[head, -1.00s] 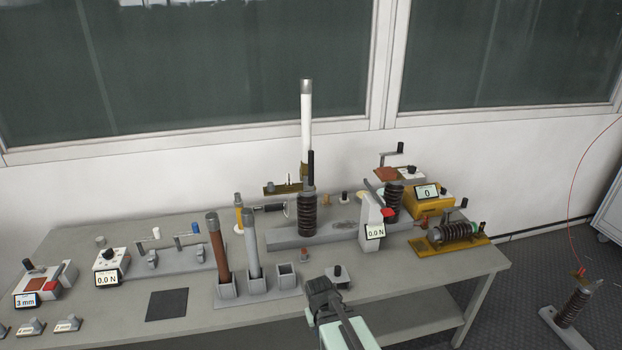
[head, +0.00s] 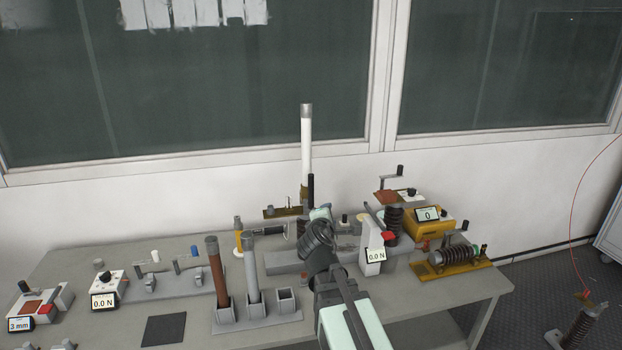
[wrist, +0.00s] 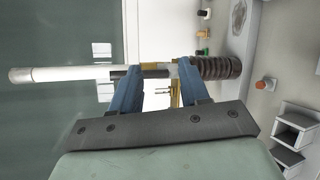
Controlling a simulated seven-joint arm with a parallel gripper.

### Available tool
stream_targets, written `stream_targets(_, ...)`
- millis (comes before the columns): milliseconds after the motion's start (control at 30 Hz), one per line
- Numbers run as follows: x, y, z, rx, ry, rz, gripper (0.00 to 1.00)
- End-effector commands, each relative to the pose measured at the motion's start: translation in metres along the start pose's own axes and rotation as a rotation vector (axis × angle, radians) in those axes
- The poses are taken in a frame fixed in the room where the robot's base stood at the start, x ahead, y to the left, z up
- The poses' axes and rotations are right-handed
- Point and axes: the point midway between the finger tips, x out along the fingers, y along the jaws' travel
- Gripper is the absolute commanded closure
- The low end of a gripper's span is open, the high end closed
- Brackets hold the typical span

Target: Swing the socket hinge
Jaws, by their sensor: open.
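A white fuse tube (head: 306,145) with a grey metal cap stands upright at the back of the bench. It shows sideways in the wrist view (wrist: 80,73). A brass socket fitting (wrist: 155,66) lies between the tube and a dark ribbed insulator (wrist: 220,68). A black rod (head: 311,190) runs beside the tube's lower end. My gripper (wrist: 160,68) is open, its two blue fingers apart with the brass fitting's stretch between them in the picture; I cannot tell whether they touch it. In the head view my gripper (head: 320,212) hides most of the insulator.
A yellow counter box (head: 428,218) and a brass-based coil (head: 450,262) are farther right. A tube rack (head: 255,312) holds a brown and a grey tube at front left.

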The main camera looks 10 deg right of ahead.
Motion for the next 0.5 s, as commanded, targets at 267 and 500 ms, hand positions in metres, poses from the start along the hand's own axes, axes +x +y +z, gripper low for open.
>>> stream_targets(267, -0.004, 0.044, -0.014, -0.674, -0.009, 0.238, 0.55)
stream_targets(500, -0.011, 0.062, -0.029, -1.09, -0.045, 0.361, 0.55)
